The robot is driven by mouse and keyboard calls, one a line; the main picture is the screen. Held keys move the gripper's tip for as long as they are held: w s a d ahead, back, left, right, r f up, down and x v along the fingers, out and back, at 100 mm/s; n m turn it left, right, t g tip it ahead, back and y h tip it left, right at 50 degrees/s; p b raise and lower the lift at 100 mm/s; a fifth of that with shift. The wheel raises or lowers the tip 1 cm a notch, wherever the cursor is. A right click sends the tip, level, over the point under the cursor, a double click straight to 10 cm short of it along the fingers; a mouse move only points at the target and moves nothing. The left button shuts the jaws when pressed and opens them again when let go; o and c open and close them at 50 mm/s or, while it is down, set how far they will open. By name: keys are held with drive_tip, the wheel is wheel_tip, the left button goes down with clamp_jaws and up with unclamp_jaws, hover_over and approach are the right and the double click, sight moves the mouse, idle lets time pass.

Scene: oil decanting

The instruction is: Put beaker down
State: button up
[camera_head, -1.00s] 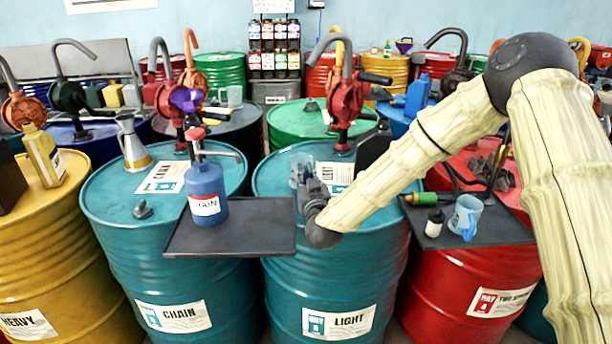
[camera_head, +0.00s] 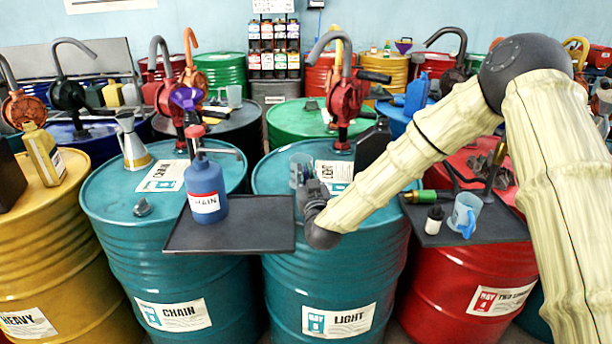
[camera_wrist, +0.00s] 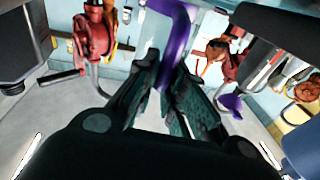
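My gripper (camera_head: 306,184) is low over the teal LIGHT drum (camera_head: 275,185), at the right end of a dark tray (camera_head: 262,240). A small pale, see-through beaker (camera_head: 299,165) shows at its tip, upright as far as I can tell. In the wrist view a purple handle (camera_wrist: 185,42), apparently the beaker's, runs down between the two dark fingers (camera_wrist: 167,85). The fingers look closed on it. The beaker's base is hidden, so I cannot tell whether it touches the drum top.
A blue mug (camera_head: 465,212) and a small bottle (camera_head: 434,219) stand on the right tray.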

drive_tip(key=o, duration=0.3)
drive_tip(key=shift+s+f, duration=0.25)
drive_tip(key=shift+f, duration=0.6)
drive_tip(key=shift+r+p, duration=0.45)
drive_tip(key=s, duration=0.3)
drive_tip(key=s+d+b, duration=0.1)
drive_tip(key=s, duration=0.7)
drive_tip(key=shift+s+d+b, duration=0.15)
drive_tip(key=shift+d+b, duration=0.25)
